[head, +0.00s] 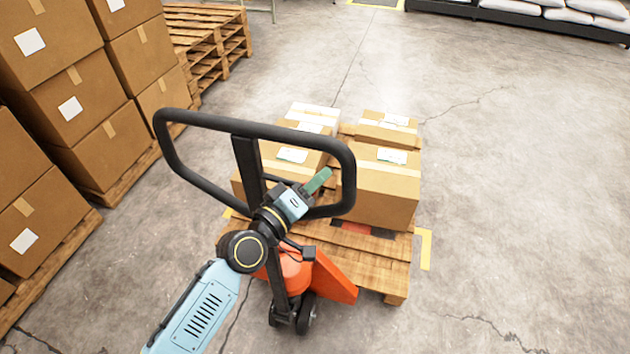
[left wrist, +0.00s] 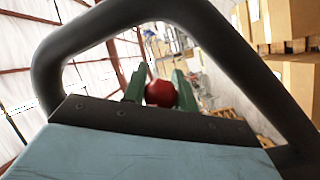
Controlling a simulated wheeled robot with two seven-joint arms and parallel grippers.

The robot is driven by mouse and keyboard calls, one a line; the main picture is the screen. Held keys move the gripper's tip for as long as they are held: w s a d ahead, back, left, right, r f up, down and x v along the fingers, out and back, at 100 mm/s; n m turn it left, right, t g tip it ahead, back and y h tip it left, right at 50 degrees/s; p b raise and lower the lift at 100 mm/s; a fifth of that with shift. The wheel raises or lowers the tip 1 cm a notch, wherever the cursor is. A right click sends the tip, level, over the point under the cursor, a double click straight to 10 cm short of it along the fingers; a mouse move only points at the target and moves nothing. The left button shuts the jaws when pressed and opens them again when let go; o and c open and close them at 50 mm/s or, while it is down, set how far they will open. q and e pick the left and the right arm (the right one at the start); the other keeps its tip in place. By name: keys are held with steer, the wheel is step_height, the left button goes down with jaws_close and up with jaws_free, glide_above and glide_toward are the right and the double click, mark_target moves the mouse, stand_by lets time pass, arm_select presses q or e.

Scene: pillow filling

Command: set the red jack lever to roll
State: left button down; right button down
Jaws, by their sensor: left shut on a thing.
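The pallet jack's black loop handle (head: 255,130) stands upright in the head view, above its orange body (head: 337,280). My left gripper (head: 320,180) reaches up inside the loop, with green fingers. In the left wrist view its fingers (left wrist: 160,90) are closed on the red lever's round knob (left wrist: 160,94). The loop handle (left wrist: 50,75) arches around them there. The knob is hidden in the head view, and the lever's setting cannot be read. My right gripper is not in view.
A wooden pallet (head: 380,258) with several cartons (head: 377,190) stands on the jack's far side. Stacked cartons (head: 70,105) on pallets stand close on the left, with empty pallets (head: 215,35) behind. The floor to the right is clear.

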arm_select(q)
steer(key=shift+r+n, duration=0.55)
steer(key=shift+n, duration=0.05)
steer(key=c, duration=1.1)
jaws_free()
steer(key=b+v, duration=0.2)
steer(key=v, duration=1.1)
steer(key=shift+s+a+f, duration=0.15)
steer(key=shift+s+f, duration=0.05)
steer(key=shift+f, duration=0.05)
